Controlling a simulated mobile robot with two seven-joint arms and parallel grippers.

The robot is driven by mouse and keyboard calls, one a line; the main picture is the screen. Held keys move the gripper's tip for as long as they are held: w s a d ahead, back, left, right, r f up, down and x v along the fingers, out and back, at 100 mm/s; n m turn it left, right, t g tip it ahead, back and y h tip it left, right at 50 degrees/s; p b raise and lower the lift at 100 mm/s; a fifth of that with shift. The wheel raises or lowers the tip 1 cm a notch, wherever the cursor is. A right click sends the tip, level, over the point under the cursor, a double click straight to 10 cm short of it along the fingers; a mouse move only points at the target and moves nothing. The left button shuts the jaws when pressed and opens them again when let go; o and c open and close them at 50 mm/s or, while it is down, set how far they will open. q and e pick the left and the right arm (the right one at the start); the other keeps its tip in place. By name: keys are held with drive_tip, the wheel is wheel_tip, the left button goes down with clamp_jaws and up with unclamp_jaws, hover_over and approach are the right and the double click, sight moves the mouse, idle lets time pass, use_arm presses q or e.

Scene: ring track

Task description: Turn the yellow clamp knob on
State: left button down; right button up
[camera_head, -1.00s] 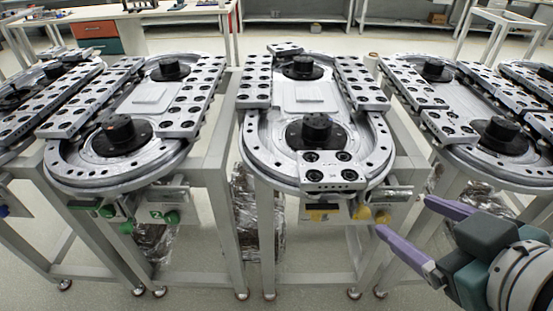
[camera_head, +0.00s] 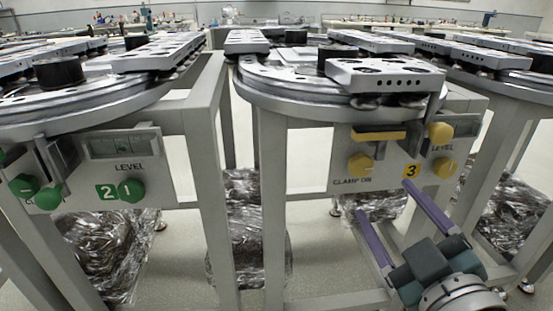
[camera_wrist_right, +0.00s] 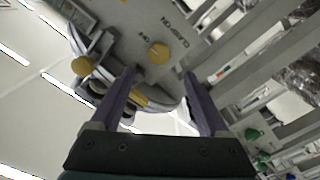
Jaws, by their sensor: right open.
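The yellow clamp knob (camera_head: 360,166) sits on the grey front panel of the middle ring track, above the "CLAMP ON" lettering. It also shows in the right wrist view (camera_wrist_right: 158,53), beside the same lettering. My right gripper (camera_head: 385,200) is open, with its purple fingers pointing up toward the panel, just below and right of the knob in the head view. In the right wrist view its fingers (camera_wrist_right: 160,75) are spread and empty, with the knob beyond and between their tips. My left gripper is not in view.
Other yellow knobs (camera_head: 443,167) sit right of the "3" plate (camera_head: 411,171), and a yellow bar (camera_head: 380,134) lies above the clamp knob. The ring track (camera_head: 300,95) overhangs the panel. A neighbouring panel with green knobs (camera_head: 131,190) stands left. Frame legs flank the space below.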

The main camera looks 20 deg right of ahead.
sight(363, 168)
drive_tip(key=b+x, duration=0.2)
drive_tip(key=x, duration=0.6)
drive_tip(key=shift+w+d, duration=0.1)
drive_tip(key=shift+w, duration=0.15)
drive_tip(key=shift+w+d, duration=0.1)
drive_tip(key=shift+w, duration=0.25)
drive_tip(key=shift+c, duration=0.3)
drive_tip(key=c, duration=0.8)
drive_tip(key=shift+r, duration=0.1)
clamp_jaws()
